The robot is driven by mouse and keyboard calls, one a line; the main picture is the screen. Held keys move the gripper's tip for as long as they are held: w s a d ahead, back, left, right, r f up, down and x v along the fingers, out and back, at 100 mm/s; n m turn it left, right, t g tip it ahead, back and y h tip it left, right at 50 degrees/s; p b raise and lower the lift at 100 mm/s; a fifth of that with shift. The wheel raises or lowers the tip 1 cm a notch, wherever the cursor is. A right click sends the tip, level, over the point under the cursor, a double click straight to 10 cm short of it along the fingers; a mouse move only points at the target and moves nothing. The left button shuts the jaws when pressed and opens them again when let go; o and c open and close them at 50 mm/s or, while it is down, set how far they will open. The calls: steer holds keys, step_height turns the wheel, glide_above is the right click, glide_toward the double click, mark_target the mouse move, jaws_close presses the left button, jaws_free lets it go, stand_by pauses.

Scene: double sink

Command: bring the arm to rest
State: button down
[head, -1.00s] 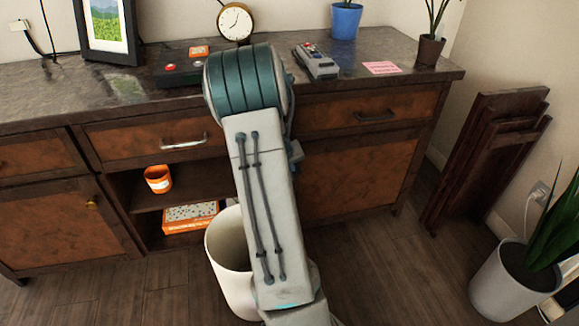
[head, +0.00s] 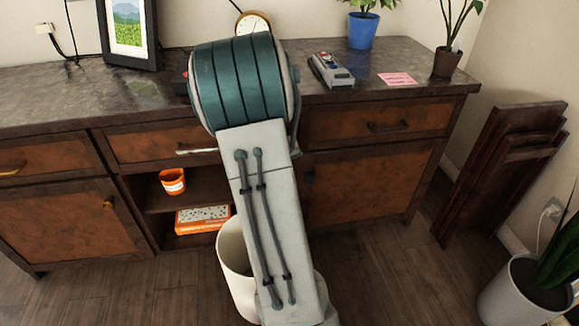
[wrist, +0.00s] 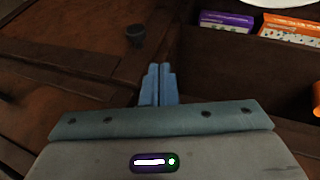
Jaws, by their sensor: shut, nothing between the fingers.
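My gripper (wrist: 158,85) shows in the wrist view, its two blue fingers together with nothing between them. It points toward the brown cabinet front, beside a dark round knob (wrist: 136,36) and left of an open shelf space. In the head view my arm rises across the middle of the picture, in front of the dresser (head: 375,155), and my gripper is hidden behind it.
An orange cup (head: 172,182) and an orange box (head: 203,219) sit on the open shelves. A white bin (head: 236,262) stands behind my arm. A grey handheld device (head: 331,71), a clock (head: 253,22) and plants stand on top. Folded wooden boards (head: 500,165) lean at right.

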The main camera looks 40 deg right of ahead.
steer(key=shift+p+v, duration=0.35)
steer(key=shift+v, duration=1.4)
steer(key=s+a+r+n+y+p, duration=0.1)
steer(key=s+a+r+p, duration=0.4)
steer(key=a+r+p, duration=0.4)
steer(key=s+a+r+n+y+p, duration=0.2)
steer(key=s+a+r+p, duration=0.4)
steer(key=r, duration=1.2)
steer(key=s+a+r+n+y+p, duration=0.2)
steer(key=s+a+r+p, duration=0.4)
steer(key=a+r+p, duration=0.8)
steer(key=p, duration=0.2)
steer(key=shift+s+t+p, duration=0.15)
steer(key=shift+t+p, duration=0.25)
